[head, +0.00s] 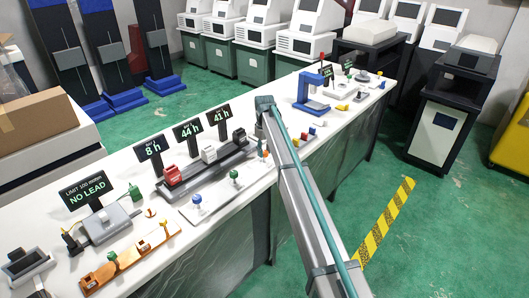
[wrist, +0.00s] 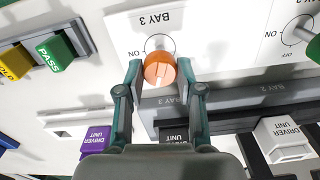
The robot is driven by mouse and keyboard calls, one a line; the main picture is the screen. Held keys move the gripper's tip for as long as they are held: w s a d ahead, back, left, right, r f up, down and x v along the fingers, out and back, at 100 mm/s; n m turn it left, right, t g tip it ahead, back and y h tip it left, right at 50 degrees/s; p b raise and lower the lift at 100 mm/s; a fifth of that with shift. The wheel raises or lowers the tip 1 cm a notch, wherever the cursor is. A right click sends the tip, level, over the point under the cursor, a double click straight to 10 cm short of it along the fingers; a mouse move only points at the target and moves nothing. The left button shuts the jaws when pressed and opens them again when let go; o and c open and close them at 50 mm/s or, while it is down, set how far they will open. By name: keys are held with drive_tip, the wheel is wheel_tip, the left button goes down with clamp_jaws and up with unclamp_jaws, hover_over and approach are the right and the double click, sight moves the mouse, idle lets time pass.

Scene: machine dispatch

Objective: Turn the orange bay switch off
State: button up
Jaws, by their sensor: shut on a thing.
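The orange bay switch (wrist: 159,72) is a round knob on a white plate marked BAY 3 (wrist: 155,18), seen upside down in the wrist view. ON shows left of its dial; the OFF mark is not visible, and I cannot tell the knob's setting for sure. My gripper (wrist: 161,70) has one finger on each side of the knob and is shut on it. In the head view the orange switch (head: 265,152) is a small spot beside my arm, which hides most of the gripper.
A neighbouring switch plate (wrist: 285,25) with a green knob is at the right. Green PASS (wrist: 55,52) and yellow blocks lie left. Bay signs (head: 187,130) stand behind the switches on the bench.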

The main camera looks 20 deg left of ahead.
drive_tip(key=shift+n+b, duration=0.3)
drive_tip(key=shift+n, duration=1.7)
drive_tip(key=o, duration=1.1)
drive_tip(key=shift+o, duration=0.2)
wheel_tip(320, 180, up, 12)
